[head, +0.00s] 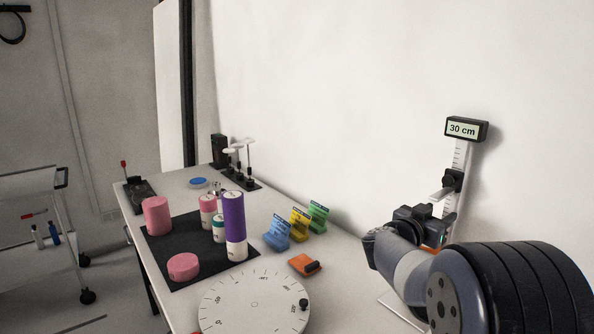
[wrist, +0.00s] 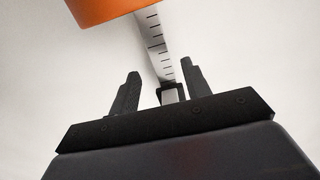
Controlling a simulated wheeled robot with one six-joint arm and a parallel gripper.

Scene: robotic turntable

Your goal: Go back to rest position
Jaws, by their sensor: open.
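My gripper (wrist: 160,68) shows in the wrist view with its two black fingers spread apart and nothing held between them. A ruled post (wrist: 155,38) stands beyond the fingers, with an orange part (wrist: 105,8) at the top edge. In the head view my arm reaches in from the lower right, in front of the height gauge, whose display (head: 462,129) reads 30 cm. The fingers are hard to make out there. The white round turntable (head: 240,303) with a marked scale sits at the table's front, left of my arm, with a black knob on its right rim.
A black mat (head: 190,237) holds pink pieces and a purple cylinder (head: 234,217). Blue, yellow and green holders (head: 318,217) and an orange block (head: 305,265) stand right of it. The wall is close behind the table. A cart (head: 40,225) stands at left.

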